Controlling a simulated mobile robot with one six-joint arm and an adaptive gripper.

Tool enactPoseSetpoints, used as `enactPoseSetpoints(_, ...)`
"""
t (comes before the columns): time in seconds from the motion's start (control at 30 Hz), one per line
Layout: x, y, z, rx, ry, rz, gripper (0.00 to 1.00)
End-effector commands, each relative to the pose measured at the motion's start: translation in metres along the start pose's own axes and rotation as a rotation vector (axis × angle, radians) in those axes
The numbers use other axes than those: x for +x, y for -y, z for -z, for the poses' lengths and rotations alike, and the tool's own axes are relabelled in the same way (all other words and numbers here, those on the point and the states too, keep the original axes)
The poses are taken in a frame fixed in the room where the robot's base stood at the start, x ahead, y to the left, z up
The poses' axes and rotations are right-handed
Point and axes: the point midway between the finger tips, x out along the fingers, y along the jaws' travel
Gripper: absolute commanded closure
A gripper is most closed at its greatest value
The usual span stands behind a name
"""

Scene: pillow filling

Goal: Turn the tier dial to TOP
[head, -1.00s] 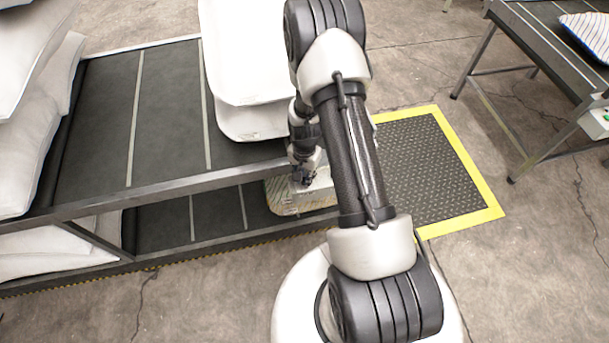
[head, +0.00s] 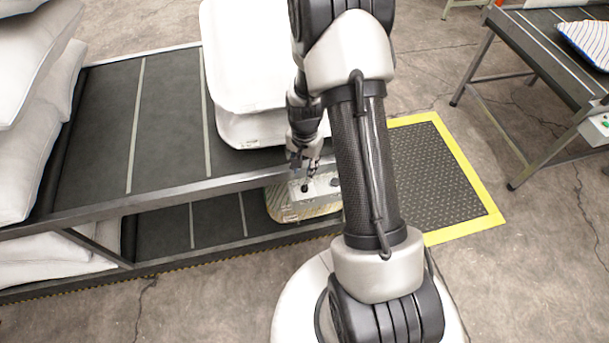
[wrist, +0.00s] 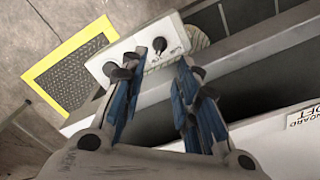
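A pale control box (head: 318,192) is mounted at the front edge of the rack, with a black dial (head: 305,187) and another dark knob (head: 334,182) on its face. In the wrist view the box (wrist: 178,36) carries a black dial (wrist: 160,45) that shows in the gap between my fingers, beyond the tips. Another round dial (wrist: 109,68) is partly hidden by my left finger. The markings are too small to read, so the setting cannot be told. My gripper (head: 306,166) is open and empty, just above and behind the box; its spread fingers show in the wrist view (wrist: 160,68).
White pillows are stacked on the rack (head: 100,130) at left, and white pillows (head: 245,60) lie behind my gripper. A yellow-edged floor mat (head: 430,170) lies to the right. Another table (head: 545,40) with a striped pillow stands at far right.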

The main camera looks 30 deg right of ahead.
Motion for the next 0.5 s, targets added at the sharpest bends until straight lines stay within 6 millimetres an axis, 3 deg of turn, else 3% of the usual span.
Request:
enactPoseSetpoints(0.2,-0.022,0.0,0.0,0.0,0.0,0.0,0.71)
enactPoseSetpoints(0.5,-0.024,0.0,0.0,0.0,0.001,-0.001,0.71)
